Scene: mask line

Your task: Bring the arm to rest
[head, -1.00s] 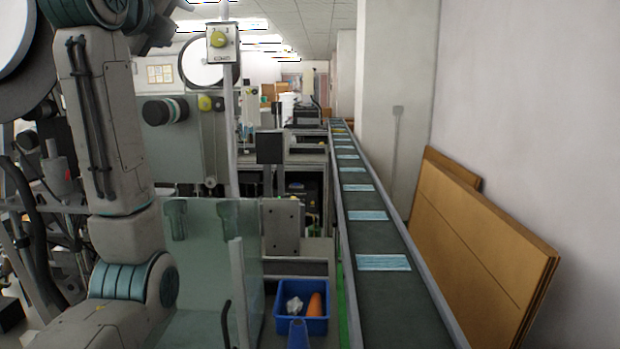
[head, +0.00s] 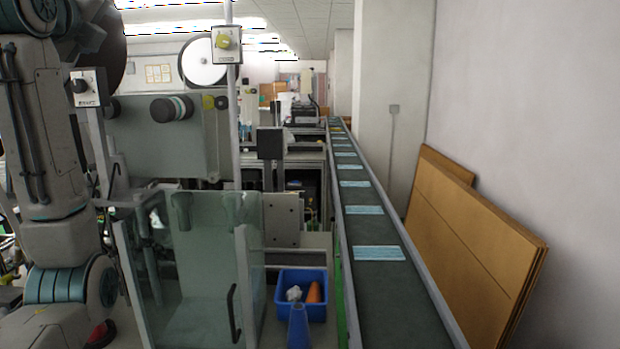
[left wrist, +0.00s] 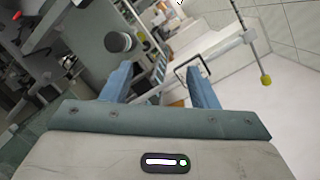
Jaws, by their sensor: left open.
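My left arm (head: 50,200) stands raised at the left edge of the head view; its gripper is out of that view. In the left wrist view my left gripper (left wrist: 160,82) is open, with its two blue fingers apart and nothing between them. Behind the fingers the wrist view shows machine parts, a wall and the ceiling, tilted.
A conveyor (head: 372,221) with several blue masks (head: 380,253) runs away from me. A blue bin (head: 302,302) holds white and orange items beside it. A clear guard door (head: 208,260) stands left of the bin. Brown boards (head: 475,240) lean on the right wall.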

